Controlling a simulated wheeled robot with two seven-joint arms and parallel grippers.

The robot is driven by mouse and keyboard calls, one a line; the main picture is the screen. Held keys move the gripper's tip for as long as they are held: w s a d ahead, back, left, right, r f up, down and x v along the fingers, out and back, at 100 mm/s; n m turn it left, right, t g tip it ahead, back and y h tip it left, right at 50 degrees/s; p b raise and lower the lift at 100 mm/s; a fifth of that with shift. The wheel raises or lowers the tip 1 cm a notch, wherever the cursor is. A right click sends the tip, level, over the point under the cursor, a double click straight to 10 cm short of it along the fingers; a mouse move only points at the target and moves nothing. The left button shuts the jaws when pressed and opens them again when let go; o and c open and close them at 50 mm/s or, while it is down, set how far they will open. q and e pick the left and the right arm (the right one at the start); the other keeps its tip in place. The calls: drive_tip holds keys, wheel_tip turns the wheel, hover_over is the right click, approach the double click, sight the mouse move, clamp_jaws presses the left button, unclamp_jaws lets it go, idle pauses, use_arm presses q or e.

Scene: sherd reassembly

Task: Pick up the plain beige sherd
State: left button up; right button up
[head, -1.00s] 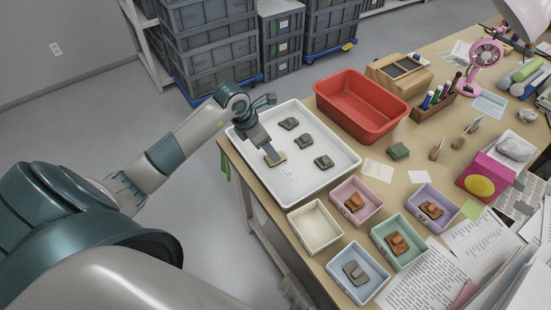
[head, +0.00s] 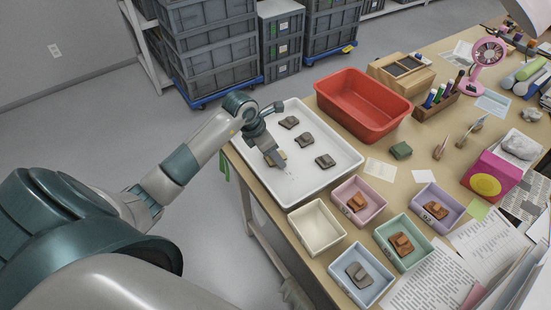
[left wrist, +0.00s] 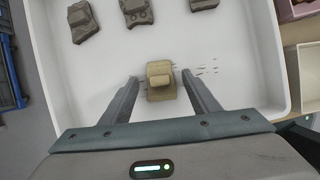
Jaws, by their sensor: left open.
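The plain beige sherd (left wrist: 161,82) lies on the floor of the white tray (left wrist: 245,85). In the left wrist view it sits between the two fingers of my left gripper (left wrist: 160,88), which is open, with a gap on each side. In the head view my left gripper (head: 275,160) is low over the near left part of the tray and partly hides the beige sherd (head: 281,155). My right gripper is not in view.
Several dark grey sherds (head: 325,160) lie in the same tray. A red bin (head: 365,104) stands behind it. An empty cream box (head: 316,228) and small coloured boxes holding sherds, such as the pink one (head: 359,201), stand in front.

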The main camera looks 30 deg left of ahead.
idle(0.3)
use_arm(q)
drive_tip(key=c, duration=1.1)
drive_tip(key=shift+c, duration=0.2)
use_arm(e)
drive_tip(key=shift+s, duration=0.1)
use_arm(q)
drive_tip(key=shift+r, duration=0.15)
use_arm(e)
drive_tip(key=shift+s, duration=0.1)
